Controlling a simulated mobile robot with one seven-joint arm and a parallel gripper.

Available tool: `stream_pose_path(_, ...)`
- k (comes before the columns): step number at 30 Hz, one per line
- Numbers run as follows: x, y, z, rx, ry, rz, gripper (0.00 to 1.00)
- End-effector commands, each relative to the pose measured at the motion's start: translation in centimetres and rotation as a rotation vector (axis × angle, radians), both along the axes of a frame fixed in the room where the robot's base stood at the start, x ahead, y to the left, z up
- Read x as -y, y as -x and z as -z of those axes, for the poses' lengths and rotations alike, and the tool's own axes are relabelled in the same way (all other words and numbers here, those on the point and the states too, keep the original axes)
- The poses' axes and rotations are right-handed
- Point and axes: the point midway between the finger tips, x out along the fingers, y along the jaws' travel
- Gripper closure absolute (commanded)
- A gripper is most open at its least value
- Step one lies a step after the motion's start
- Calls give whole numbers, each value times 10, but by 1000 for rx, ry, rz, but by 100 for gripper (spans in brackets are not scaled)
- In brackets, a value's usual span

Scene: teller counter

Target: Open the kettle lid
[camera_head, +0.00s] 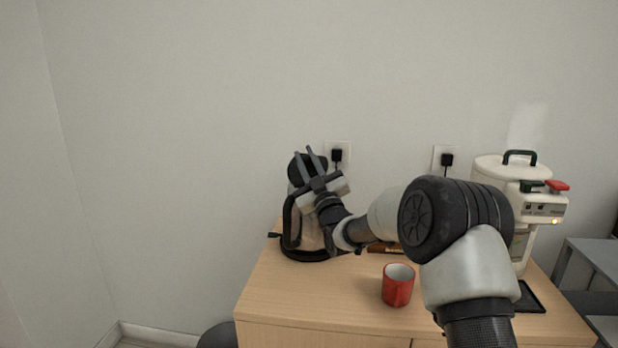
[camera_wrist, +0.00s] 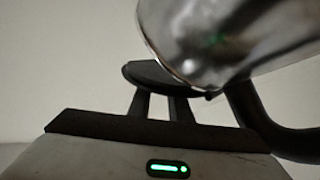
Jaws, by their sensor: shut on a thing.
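The kettle (camera_head: 308,230) stands at the back left of the wooden counter, a pale body with a black handle (camera_head: 288,228) on its left and a black base. Its black lid (camera_head: 299,170) is tilted up at the top. In the wrist view the lid (camera_wrist: 150,74) stands at an angle from the rim of the shiny kettle body (camera_wrist: 235,40), meeting it near the handle (camera_wrist: 258,112). My gripper (camera_head: 308,157) is at the lid, its two fingers (camera_wrist: 160,102) close together and shut on it. The exact contact is partly hidden.
A red mug (camera_head: 397,288) stands at the counter's front middle. A white dispenser (camera_head: 500,172) with a dark handle stands at the right, vapour above it. A brown item (camera_head: 382,248) is partly hidden behind my arm. Wall sockets (camera_head: 337,155) are behind. The front-left counter is clear.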

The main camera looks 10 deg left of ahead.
Motion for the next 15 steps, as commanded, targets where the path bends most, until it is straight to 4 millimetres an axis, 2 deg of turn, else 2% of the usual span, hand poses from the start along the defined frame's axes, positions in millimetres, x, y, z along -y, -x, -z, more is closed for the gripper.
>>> stream_pose_path(15, -13, 32, -11, 436, 176, 0, 100)
